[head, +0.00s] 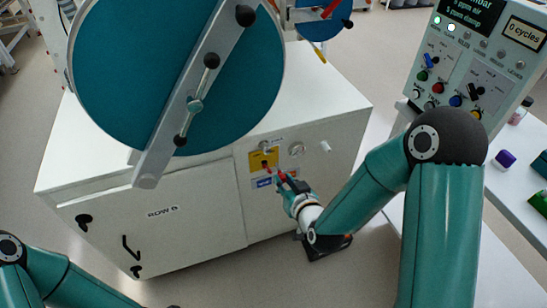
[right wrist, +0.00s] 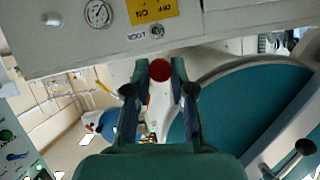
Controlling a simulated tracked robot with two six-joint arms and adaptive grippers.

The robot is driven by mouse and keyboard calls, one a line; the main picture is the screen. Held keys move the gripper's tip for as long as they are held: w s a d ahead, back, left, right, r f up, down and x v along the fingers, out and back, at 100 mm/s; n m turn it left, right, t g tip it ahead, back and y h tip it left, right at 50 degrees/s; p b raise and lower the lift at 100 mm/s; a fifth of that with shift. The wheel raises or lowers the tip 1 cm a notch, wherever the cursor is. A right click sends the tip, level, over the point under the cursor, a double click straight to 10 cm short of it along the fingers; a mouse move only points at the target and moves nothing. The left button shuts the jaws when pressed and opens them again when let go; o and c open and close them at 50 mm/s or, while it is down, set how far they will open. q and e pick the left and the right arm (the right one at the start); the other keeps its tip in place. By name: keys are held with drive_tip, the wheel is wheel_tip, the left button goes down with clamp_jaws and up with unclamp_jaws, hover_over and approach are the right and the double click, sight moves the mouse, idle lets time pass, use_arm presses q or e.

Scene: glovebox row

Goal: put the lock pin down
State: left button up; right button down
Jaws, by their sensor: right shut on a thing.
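The lock pin shows as a red head (right wrist: 160,70) between the fingertips of my right gripper (right wrist: 160,82) in the right wrist view. The gripper is shut on it. In the head view my right gripper (head: 284,182) is in front of the white cabinet, with a bit of red pin (head: 282,177) at its tips. The rest of the pin is hidden or too small to tell. A small round socket (right wrist: 157,31) beside a LOCK label is on the panel just above the fingertips in the right wrist view. My left gripper is out of view; only its arm shows at bottom left.
The white cabinet (head: 200,222), marked ROW, carries a large teal round door (head: 130,70) with a grey bar across it. A yellow switch label (head: 257,161) and a gauge (head: 297,149) are near the gripper. A control box (head: 470,65) and a side table (head: 519,190) stand at right.

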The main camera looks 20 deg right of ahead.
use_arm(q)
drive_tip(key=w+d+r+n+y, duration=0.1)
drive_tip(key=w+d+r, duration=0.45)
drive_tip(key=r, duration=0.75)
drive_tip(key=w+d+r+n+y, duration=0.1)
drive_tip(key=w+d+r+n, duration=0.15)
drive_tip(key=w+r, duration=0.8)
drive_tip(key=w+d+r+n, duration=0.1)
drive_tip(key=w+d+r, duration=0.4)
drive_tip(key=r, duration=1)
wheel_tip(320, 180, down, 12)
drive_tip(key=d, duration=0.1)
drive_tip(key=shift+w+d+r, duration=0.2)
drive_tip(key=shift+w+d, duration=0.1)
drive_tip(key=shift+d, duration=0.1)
use_arm(e)
drive_tip(key=s+a+r+n+g+y, duration=0.1)
drive_tip(key=s+a+r+n+y, duration=0.1)
drive_tip(key=a, duration=0.5)
drive_tip(key=s+a+r+n+g+y, duration=0.2)
drive_tip(key=s+a+n+y, duration=0.2)
drive_tip(key=a+n+y, duration=0.1)
drive_tip(key=shift+s+a+r+n+y, duration=0.35)
drive_tip(key=shift+a+y, duration=0.25)
drive_tip(key=shift+a, duration=0.25)
